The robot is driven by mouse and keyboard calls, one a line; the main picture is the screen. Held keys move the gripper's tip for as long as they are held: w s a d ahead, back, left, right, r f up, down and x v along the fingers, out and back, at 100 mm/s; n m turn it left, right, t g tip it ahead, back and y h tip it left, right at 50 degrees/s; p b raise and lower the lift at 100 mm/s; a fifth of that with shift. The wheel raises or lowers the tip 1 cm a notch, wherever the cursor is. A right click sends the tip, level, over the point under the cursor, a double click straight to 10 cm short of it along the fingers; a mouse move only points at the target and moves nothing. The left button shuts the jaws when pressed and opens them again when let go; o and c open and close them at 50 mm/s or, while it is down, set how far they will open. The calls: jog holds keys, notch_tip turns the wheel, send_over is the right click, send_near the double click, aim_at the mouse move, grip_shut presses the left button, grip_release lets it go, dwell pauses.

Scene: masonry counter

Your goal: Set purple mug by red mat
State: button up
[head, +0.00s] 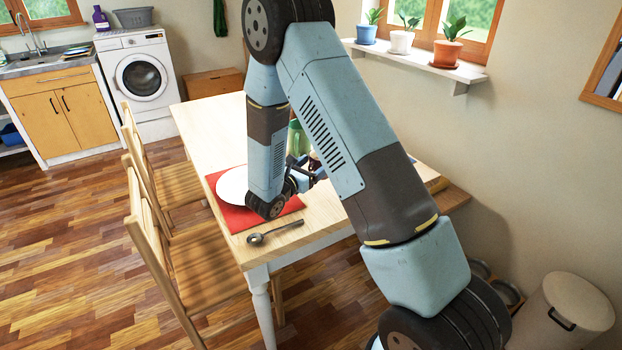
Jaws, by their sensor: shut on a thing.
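The red mat (235,219) lies at the near left part of the wooden table. A white plate (231,187) lies on it, partly covered by my arm. My gripper (312,172) is over the table just right of the mat and mostly hidden behind my own arm links. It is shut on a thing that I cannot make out. I cannot pick out the purple mug; it may be behind my arm or in the jaws.
A dark spoon (275,232) lies on the table (205,128) in front of the mat. A green thing (297,140) stands behind my arm, partly hidden. Wooden chairs (165,245) line the left side. Potted plants stand on the window shelf (425,65). The table's far left is clear.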

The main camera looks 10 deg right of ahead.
jog(key=shift+w+a+f, duration=0.1)
jog(key=shift+w+f, duration=0.35)
jog(key=shift+f, duration=0.6)
jog(key=shift+w+a+f, duration=0.1)
jog(key=shift+w+f, duration=0.3)
jog(key=shift+f, duration=0.6)
jog(key=shift+w+f, duration=0.45)
jog(key=shift+f, duration=0.6)
jog(key=shift+f, duration=0.1)
jog(key=o, duration=1.4)
